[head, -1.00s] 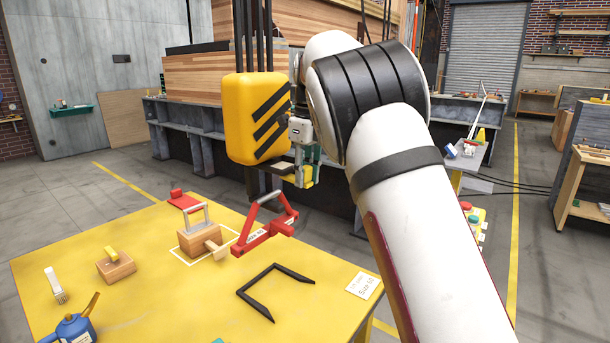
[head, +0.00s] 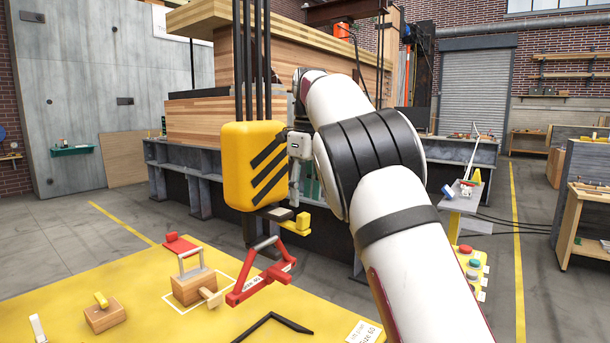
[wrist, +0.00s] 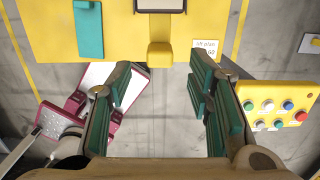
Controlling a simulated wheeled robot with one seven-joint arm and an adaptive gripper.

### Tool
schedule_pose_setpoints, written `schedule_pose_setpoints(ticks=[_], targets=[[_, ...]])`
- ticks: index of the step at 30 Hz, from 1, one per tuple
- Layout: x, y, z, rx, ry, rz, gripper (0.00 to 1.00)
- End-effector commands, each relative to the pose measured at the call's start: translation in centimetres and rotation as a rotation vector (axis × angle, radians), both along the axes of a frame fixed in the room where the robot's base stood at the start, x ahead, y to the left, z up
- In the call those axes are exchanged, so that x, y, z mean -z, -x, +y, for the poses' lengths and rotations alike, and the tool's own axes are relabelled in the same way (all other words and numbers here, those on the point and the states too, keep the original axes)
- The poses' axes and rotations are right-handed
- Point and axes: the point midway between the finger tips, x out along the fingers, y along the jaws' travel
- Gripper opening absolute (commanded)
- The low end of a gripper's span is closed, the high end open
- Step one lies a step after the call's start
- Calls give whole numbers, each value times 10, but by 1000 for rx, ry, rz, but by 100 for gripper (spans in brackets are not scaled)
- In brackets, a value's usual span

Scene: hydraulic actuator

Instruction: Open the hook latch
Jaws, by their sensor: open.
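The hook block (head: 253,165) is a yellow body with black stripes, hung on dark cables. Under it, a small yellow tab (head: 302,223), seemingly the latch, sticks out to the right. The tab also shows in the wrist view (wrist: 160,55), beyond the gap between my fingers. In the head view my gripper is above the tab, partly hidden by my arm.
The yellow table (head: 150,315) below holds a wooden block with a metal handle (head: 194,285), a smaller wooden block (head: 104,315) and a black bracket (head: 272,325). A panel with several coloured buttons (wrist: 275,105) is to the right. Open floor lies between.

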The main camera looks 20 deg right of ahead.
Motion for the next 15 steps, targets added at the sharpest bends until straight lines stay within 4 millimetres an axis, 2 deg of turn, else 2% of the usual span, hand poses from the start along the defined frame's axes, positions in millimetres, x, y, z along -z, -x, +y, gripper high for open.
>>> schedule_pose_setpoints(ticks=[4, 15], targets=[[-21, 1, -1, -1, 2, -3, 47], [-43, 2, -2, 1, 0, 0, 47]])
